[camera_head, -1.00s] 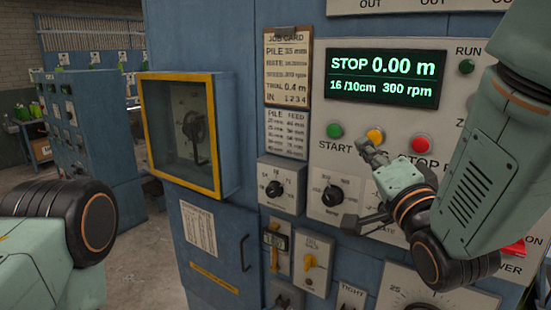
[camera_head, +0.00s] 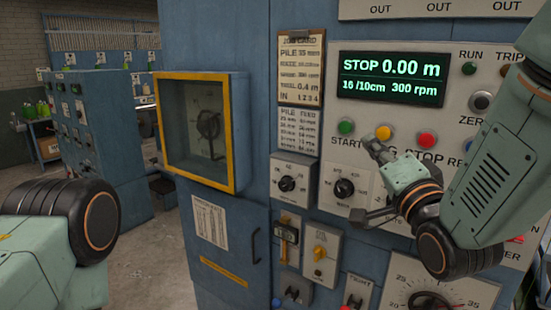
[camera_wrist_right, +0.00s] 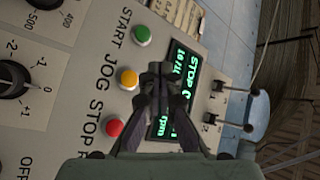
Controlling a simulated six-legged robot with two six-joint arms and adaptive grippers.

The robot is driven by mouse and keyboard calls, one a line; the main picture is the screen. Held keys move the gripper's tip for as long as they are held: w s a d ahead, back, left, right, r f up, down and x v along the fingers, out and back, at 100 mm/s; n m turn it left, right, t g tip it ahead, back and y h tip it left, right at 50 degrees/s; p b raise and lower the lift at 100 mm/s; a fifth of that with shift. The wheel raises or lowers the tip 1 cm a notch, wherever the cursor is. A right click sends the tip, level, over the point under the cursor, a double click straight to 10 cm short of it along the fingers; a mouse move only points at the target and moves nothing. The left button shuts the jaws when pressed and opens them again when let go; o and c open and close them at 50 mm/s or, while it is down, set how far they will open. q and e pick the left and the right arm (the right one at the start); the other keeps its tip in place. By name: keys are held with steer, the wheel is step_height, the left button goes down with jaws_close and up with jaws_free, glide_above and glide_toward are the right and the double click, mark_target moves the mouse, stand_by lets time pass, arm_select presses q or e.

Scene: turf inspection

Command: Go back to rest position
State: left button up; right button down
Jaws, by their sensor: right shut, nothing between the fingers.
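My right gripper (camera_head: 372,143) is in front of the control panel, just below the yellow JOG button (camera_head: 383,132) in the head view. Its fingers are together and empty; they also show in the right wrist view (camera_wrist_right: 160,72). There they overlap the display (camera_wrist_right: 178,95), with the JOG button (camera_wrist_right: 129,79) beside them. Whether the fingertips touch the panel cannot be told. My right arm comes in from the right edge. My left arm shows at the lower left of the head view, its gripper out of frame.
The green START button (camera_head: 345,127) and red STOP button (camera_head: 427,139) flank JOG. The display (camera_head: 390,78) reads STOP 0.00 m. A yellow-framed window box (camera_head: 238,135) juts out left of the panel. Open floor (camera_head: 150,260) lies at the lower left.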

steer(key=s+d+f+n+g+h+b, duration=0.1)
steer(key=s+d+f+n+g+b, duration=0.2)
steer(key=f, duration=1)
steer(key=s+f+n+g+h+b, duration=0.1)
steer(key=s+f+n+g+b, duration=0.2)
steer(key=f, duration=1.1)
steer(key=s+d+f+n+g+h+b, duration=0.1)
steer(key=s+d+f+n+g+b, duration=0.3)
steer(key=f, duration=0.9)
steer(key=s+a+f+g+b, duration=0.1)
steer(key=s+f+g+b, duration=0.7)
steer(key=s+f, duration=2)
steer(key=shift+s+a+f+m+g+h+b, duration=0.2)
steer(key=shift+m+g+h+b, duration=0.15)
steer(key=shift+g, duration=0.75)
steer(key=shift+d, duration=0.1)
